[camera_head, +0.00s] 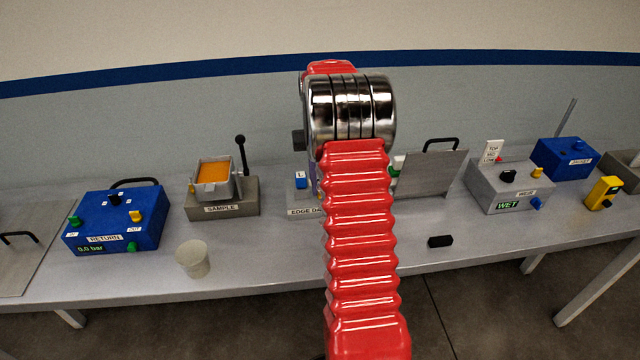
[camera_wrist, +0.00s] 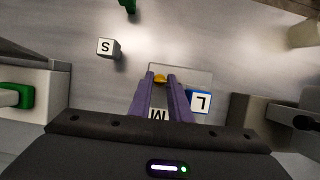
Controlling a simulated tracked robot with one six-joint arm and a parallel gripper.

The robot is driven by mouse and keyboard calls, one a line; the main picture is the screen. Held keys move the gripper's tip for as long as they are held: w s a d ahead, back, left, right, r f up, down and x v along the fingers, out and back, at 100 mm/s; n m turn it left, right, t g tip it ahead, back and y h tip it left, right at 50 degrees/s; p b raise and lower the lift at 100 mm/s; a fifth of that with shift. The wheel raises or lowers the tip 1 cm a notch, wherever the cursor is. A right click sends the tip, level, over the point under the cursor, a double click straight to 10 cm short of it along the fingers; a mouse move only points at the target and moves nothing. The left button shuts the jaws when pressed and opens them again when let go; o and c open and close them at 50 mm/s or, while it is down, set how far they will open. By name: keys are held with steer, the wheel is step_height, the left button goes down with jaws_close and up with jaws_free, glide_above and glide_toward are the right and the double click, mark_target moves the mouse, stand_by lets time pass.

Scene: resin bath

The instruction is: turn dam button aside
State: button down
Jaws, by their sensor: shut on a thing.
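In the wrist view my gripper (camera_wrist: 163,77) points down at the bench with its purple fingers close together. A small yellow piece (camera_wrist: 160,79) shows between the fingertips, and the fingers are shut on it. A tag marked M (camera_wrist: 157,115) shows between the fingers, nearer the palm. A blue block marked L (camera_wrist: 200,102) stands close beside the right finger. A block marked S (camera_wrist: 107,48) stands apart to the upper left. In the head view the edge dam station (camera_head: 303,212) is mostly hidden behind my red arm, and the fingertips are hidden there.
A grey box with a black knob (camera_wrist: 285,118) is at the right of the wrist view. In the head view the sample station (camera_head: 222,209), a cup (camera_head: 193,259) and the blue return box (camera_head: 118,222) stand left. The wet box (camera_head: 510,187) stands right.

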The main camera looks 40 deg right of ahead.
steer(key=shift+w+r, duration=0.1)
steer(key=shift+w, duration=0.1)
steer(key=c, duration=1.9)
jaws_free()
steer(key=shift+o, duration=1.3)
steer(key=shift+s+a, duration=0.1)
steer(key=v, duration=1.3)
steer(key=shift+w+d+r, duration=0.2)
steer(key=shift+d+r, duration=0.05)
